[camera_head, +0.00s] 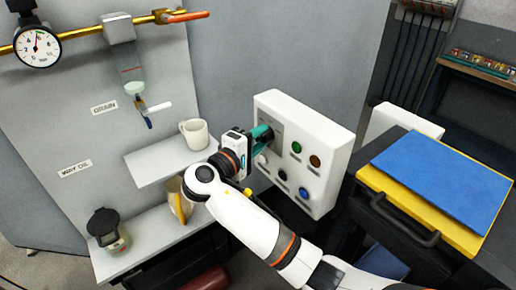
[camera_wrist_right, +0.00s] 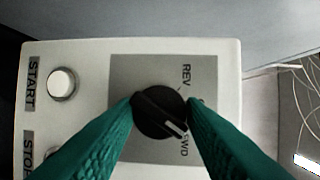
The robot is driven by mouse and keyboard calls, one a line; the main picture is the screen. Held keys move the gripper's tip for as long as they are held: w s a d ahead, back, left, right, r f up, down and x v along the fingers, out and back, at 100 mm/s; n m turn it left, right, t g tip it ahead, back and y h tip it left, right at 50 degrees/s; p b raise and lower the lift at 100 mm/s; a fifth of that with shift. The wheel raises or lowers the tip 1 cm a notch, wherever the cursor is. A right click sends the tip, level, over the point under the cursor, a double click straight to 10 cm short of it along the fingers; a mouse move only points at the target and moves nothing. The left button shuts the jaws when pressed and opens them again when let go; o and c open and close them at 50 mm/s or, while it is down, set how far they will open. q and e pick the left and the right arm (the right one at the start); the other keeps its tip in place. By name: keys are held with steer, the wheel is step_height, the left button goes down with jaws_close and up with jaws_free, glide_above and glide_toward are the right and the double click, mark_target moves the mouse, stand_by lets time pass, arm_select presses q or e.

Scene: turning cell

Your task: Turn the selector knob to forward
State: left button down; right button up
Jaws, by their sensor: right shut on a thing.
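The black selector knob (camera_wrist_right: 158,110) is on a grey plate (camera_wrist_right: 150,70) of the white control box (camera_head: 327,150). In the right wrist view its white pointer mark faces the lower right, toward a label (camera_wrist_right: 184,145) ending in "WD", partly hidden by a finger. A REV label (camera_wrist_right: 186,76) stands above it. My right gripper (camera_head: 263,134) is at the box's upper left in the head view, hiding the knob there. In the right wrist view its green fingers (camera_wrist_right: 160,112) are shut on the knob from both sides. My left gripper is out of view.
A white START button (camera_wrist_right: 61,83) is beside the knob plate. Green (camera_head: 297,147) and blue (camera_head: 304,193) buttons are on the same face. A mug (camera_head: 194,134) stands on a shelf left of my arm. A cart with a blue mat (camera_head: 436,178) is to the right.

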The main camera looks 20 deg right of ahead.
steer(key=m+b, duration=0.1)
steer(key=b, duration=0.1)
steer(key=m+b, duration=0.1)
steer(key=shift+f+m+t+b, duration=0.3)
steer(key=shift+b, duration=0.05)
steer(key=shift+r+m+h+b, duration=0.15)
steer(key=shift+m+h+b, duration=0.3)
steer(key=shift+b, duration=0.25)
steer(key=shift+r, duration=0.1)
steer(key=o, duration=1)
steer(key=shift+a, duration=0.1)
